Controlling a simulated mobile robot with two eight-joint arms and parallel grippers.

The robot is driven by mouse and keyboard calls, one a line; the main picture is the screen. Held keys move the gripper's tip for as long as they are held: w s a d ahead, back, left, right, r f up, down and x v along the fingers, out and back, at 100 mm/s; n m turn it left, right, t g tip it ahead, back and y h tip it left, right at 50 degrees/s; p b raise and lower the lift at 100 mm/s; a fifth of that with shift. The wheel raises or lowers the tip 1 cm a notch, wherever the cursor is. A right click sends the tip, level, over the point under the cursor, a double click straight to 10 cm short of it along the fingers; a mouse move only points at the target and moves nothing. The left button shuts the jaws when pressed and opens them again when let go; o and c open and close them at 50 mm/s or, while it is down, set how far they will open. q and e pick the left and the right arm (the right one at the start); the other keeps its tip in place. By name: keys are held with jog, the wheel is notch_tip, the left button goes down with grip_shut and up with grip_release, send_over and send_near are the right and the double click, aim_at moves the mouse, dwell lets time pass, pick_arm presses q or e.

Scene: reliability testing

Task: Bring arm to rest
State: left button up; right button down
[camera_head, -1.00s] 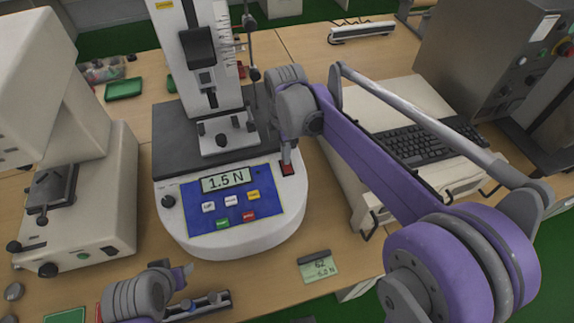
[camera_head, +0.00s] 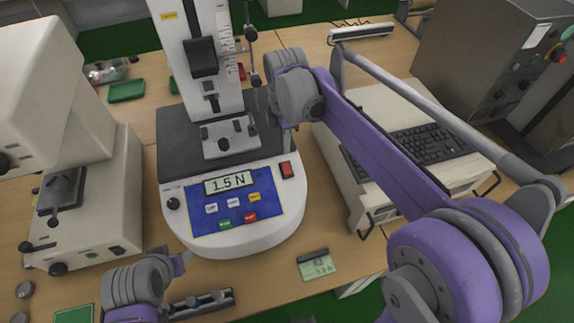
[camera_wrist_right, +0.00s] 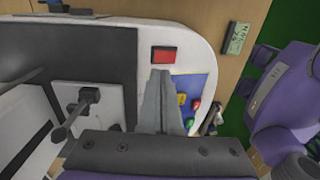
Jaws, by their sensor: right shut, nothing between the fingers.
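My right gripper (camera_head: 287,141) is shut and empty. In the head view it hangs just behind the red switch (camera_head: 287,170) at the right of the tester's control panel, and the switch is in plain sight. In the right wrist view its closed fingers (camera_wrist_right: 161,74) point toward the red switch (camera_wrist_right: 164,55), with nothing between them. The test machine (camera_head: 240,238) has a blue panel and a display (camera_head: 228,182) reading 1.5 N. My left gripper (camera_head: 180,262) is at the lower left, in front of the machine; its fingers are too small to judge.
A cream machine (camera_head: 105,215) stands at the left. A cream unit (camera_head: 355,195) and a keyboard (camera_head: 427,145) lie under and beyond my right arm. A rail-like tool (camera_head: 200,302) lies beside my left gripper.

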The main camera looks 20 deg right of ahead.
pick_arm(q)
jog(key=shift+w+r, duration=0.2)
jog(key=shift+r, duration=0.1)
pick_arm(e)
jog(key=shift+r, duration=0.4)
pick_arm(q)
jog(key=shift+s, duration=0.1)
pick_arm(e)
jog(key=shift+s, duration=0.1)
jog(key=s+d+f+m+t, duration=0.2)
jog(key=s+f+m+t, duration=0.1)
jog(key=s+m, duration=0.6)
jog(key=s+d+f+m+t, duration=0.2)
jog(key=s+f+m, duration=0.3)
jog(key=s+m, duration=0.4)
jog(key=shift+s+d+t, duration=0.35)
jog(key=shift+d+t, duration=0.05)
dwell(0.5)
